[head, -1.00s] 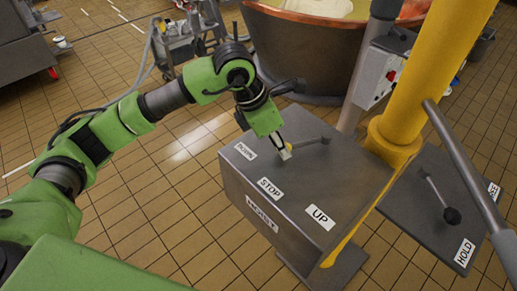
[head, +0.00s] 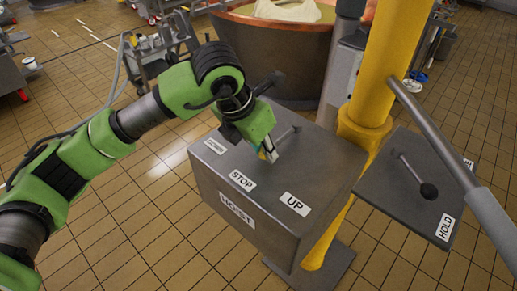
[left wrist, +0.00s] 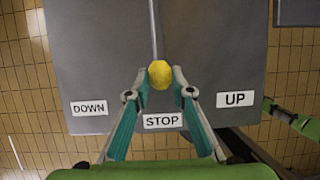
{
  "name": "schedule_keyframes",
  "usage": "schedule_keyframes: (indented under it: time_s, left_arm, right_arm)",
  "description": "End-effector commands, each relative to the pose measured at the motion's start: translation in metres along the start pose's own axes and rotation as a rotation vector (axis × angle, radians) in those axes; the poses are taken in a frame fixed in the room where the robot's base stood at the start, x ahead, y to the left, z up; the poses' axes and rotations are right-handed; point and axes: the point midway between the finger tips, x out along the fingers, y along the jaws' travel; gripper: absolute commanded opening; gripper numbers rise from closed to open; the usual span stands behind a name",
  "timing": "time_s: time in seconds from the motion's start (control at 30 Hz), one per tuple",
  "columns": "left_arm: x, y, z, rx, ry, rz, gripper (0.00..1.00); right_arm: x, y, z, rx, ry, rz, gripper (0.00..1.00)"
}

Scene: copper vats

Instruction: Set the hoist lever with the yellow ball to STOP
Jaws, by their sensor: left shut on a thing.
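The hoist box (head: 275,225) is a grey metal box with the labels DOWN, STOP (head: 242,181) and UP on its top. Its lever (head: 285,136) has a thin shaft, and the yellow ball (left wrist: 160,74) at its end shows in the left wrist view. My left gripper (left wrist: 159,78) is shut on the yellow ball, with a finger on each side. In the left wrist view the ball and shaft line up with the STOP label (left wrist: 163,121). In the head view my left gripper (head: 269,155) mostly hides the ball. My right gripper is out of view.
A second grey panel (head: 385,195) with a black-ball lever (head: 428,190) and a HOLD label stands at the right. A yellow post (head: 390,70) rises behind the box. A copper vat (head: 290,45) stands at the back. A grey bar crosses the right side.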

Motion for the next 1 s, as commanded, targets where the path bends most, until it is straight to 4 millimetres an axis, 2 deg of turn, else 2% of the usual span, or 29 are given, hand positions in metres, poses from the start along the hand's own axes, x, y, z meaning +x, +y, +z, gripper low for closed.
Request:
schedule_keyframes:
  time_s: [0.17,0.2,0.27,0.67,0.77,1.0]
  left_arm:
    - [0.0,0.001,0.0,-0.003,0.0,0.002,0.0]
    - [0.0,0.001,0.0,-0.003,0.0,0.002,0.24]
    - [0.0,0.001,0.0,-0.003,0.0,0.002,0.38]
    - [-0.004,0.001,0.0,-0.001,-0.001,0.002,0.38]
    - [-0.016,0.002,0.001,-0.001,-0.004,0.003,0.38]
    - [-0.066,0.002,0.001,0.001,-0.005,0.004,0.38]
  right_arm:
    - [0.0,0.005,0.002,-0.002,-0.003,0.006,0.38]
    - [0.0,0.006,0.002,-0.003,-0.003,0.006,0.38]
    - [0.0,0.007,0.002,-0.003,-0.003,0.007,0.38]
    - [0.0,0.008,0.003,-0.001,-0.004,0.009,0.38]
    - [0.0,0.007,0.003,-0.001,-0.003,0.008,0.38]
    - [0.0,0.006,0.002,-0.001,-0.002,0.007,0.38]
